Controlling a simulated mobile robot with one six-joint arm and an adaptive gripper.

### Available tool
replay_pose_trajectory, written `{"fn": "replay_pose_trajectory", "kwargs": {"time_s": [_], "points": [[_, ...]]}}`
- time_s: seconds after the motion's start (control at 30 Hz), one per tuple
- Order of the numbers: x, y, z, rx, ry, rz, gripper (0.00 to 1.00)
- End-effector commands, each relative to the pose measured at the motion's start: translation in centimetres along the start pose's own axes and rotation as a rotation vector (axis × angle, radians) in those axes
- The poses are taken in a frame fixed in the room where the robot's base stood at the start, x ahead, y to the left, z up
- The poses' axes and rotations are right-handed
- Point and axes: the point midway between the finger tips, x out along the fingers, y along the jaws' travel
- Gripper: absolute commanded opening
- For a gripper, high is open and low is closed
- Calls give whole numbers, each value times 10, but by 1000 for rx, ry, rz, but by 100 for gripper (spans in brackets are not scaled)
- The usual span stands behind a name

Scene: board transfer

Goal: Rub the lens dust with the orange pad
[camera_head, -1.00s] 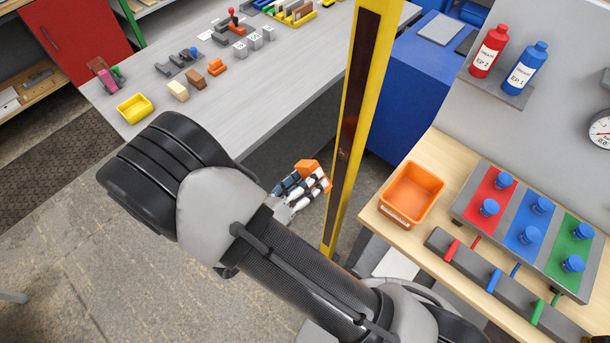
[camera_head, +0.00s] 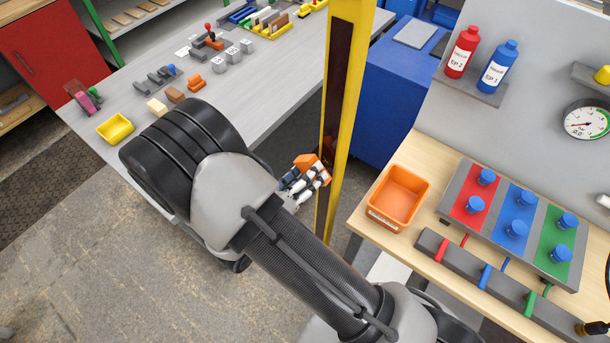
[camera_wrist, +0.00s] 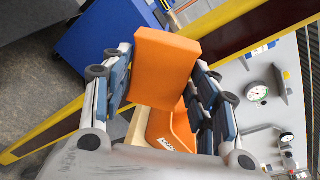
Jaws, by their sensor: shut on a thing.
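My gripper (camera_head: 308,179) is shut on the orange pad (camera_wrist: 165,66). The pad is a thick block that sticks out past the fingertips, and its top also shows in the head view (camera_head: 306,161). The yellow post (camera_head: 364,60) stands upright with a long dark lens strip (camera_head: 337,100) down its face. In the head view the gripper overlaps the post's left edge; I cannot tell whether the pad touches it. In the wrist view the post runs diagonally behind the pad, and its dark strip (camera_wrist: 235,32) shows at upper right. I cannot make out the dust.
An orange bin (camera_head: 371,214) sits on the wooden bench at right, beside a panel of blue knobs (camera_head: 520,225). A grey table (camera_head: 270,95) with a yellow tray (camera_head: 115,128) lies at left. A blue cabinet (camera_head: 385,110) stands behind the post. Floor is open at lower left.

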Motion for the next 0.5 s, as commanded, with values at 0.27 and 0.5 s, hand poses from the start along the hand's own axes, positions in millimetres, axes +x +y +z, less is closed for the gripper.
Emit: {"fn": "replay_pose_trajectory", "kwargs": {"time_s": [0.27, 0.5], "points": [[0, 0, 0, 0, 0, 0, 35], [4, -1, 0, 0, 1, -1, 35]]}}
